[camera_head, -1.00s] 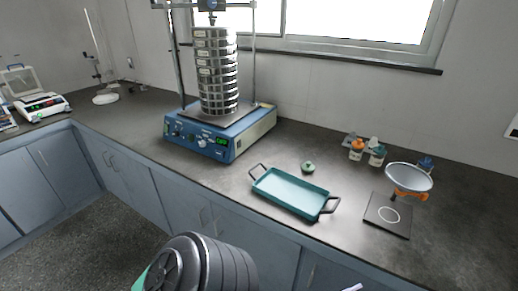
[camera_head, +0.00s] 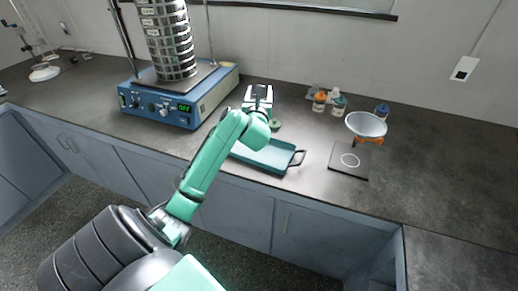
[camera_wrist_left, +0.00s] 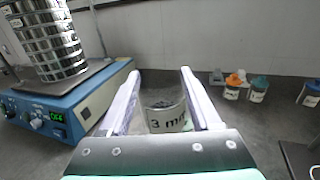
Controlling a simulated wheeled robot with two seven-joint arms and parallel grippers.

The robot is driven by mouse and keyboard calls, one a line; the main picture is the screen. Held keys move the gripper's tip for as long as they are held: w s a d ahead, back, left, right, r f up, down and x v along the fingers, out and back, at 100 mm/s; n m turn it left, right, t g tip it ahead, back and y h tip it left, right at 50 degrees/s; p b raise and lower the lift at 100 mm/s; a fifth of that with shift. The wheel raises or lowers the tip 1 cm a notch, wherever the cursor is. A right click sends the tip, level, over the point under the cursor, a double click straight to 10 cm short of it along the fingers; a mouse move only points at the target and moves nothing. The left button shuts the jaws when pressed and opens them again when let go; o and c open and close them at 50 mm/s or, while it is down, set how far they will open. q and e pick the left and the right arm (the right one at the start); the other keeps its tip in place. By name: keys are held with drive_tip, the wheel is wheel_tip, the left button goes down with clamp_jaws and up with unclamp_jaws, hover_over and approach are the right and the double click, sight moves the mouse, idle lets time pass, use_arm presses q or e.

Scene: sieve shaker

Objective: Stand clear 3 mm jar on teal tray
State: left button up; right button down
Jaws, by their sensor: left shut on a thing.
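A clear jar with a white "3 mm" label (camera_wrist_left: 168,120) is between the fingers of my left gripper (camera_wrist_left: 160,88) in the left wrist view. The gripper is shut on it. In the head view my left gripper (camera_head: 258,95) is beyond the left part of the teal tray (camera_head: 272,155), and I cannot make out the jar there. The tray lies on the dark counter, its left end hidden by my green arm. The gap between jar and counter cannot be told. My right gripper is not in view.
A blue sieve shaker (camera_head: 178,100) with a tall sieve stack stands left of the gripper. A small green round thing (camera_head: 275,124) is behind the tray. Small bottles (camera_head: 338,104) stand at the back right, near a funnel (camera_head: 366,124) over a dark plate (camera_head: 349,161).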

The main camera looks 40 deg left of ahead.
use_arm(q)
wheel_tip(320, 180, down, 20)
drive_tip(key=b, duration=0.5)
drive_tip(key=shift+r, duration=0.15)
drive_tip(key=o, duration=1.4)
